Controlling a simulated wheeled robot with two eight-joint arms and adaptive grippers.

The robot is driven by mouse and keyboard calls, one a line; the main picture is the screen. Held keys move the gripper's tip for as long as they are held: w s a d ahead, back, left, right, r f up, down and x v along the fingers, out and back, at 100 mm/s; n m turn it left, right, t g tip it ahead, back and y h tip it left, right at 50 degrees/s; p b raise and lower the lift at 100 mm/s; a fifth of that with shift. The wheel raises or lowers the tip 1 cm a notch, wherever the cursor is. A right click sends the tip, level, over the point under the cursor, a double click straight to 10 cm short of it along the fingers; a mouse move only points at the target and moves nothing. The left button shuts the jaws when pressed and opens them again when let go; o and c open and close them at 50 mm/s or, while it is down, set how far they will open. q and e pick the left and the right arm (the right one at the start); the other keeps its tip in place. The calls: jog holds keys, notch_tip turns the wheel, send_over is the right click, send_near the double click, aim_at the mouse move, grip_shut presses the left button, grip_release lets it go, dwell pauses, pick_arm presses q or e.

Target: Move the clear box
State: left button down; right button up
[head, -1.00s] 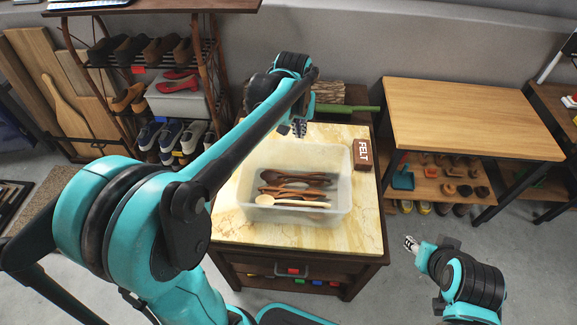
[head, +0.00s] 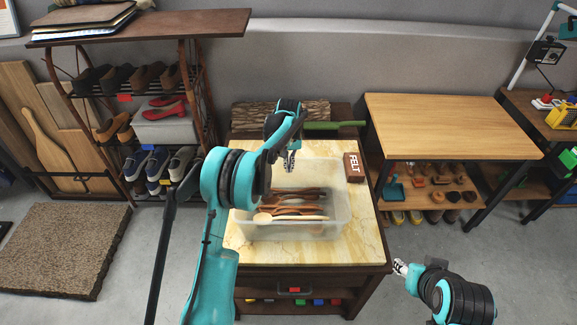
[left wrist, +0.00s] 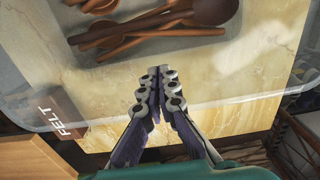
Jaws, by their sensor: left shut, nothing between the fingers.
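The clear box (head: 335,222) stands on the cream stone top of a small cabinet and holds several wooden spoons (head: 295,207). Its see-through wall and rim (left wrist: 235,108) cross the left wrist view, with spoons (left wrist: 165,20) at the top. My left gripper (head: 290,160) is shut and empty, pointing down by the box's far side; its fingertips (left wrist: 158,72) look close to the far rim. I cannot tell if they touch it. My right gripper (head: 399,267) hangs low to the right of the cabinet, apart from the box; its fingers are too small to read.
A brown FELT block (head: 354,168) sits on the stone top (head: 367,235), right of the box. A wooden table (head: 450,125) stands right, a shoe rack (head: 150,95) left.

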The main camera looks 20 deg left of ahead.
aim_at(289, 184)
pick_arm(q)
notch_tip(289, 184, down, 6)
jog(key=shift+f+b, duration=0.1)
jog(key=shift+b, duration=0.8)
pick_arm(e)
notch_tip(289, 184, down, 2)
jog(key=shift+f, duration=0.15)
